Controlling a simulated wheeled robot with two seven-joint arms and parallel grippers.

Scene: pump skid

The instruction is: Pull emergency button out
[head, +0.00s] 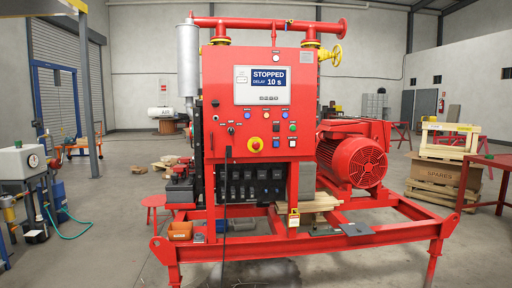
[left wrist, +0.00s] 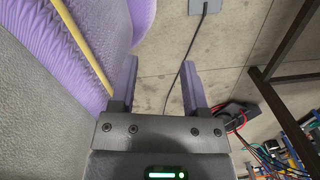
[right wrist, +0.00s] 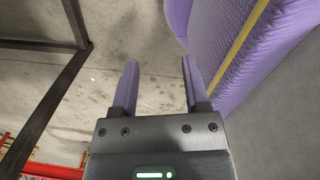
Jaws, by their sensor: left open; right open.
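The emergency button (head: 255,144) is a red mushroom knob on a yellow round base, low in the middle of the red control panel (head: 221,85) in the head view. The panel's screen (head: 263,86) reads STOPPED, DELAY 10 s. I cannot tell from here whether the button is pressed in. My left gripper (left wrist: 160,85) shows in the left wrist view with its two purple fingers apart and nothing between them. My right gripper (right wrist: 158,80) shows in the right wrist view, also open and empty. Neither gripper is in the head view, and neither is at the panel.
The panel stands on a red skid frame (head: 310,243) with a red motor (head: 352,160) at right. Small knobs and lamps surround the button. A crate (head: 440,178) stands at far right, a bench with a gauge box (head: 22,163) at left. A cable hangs before the panel.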

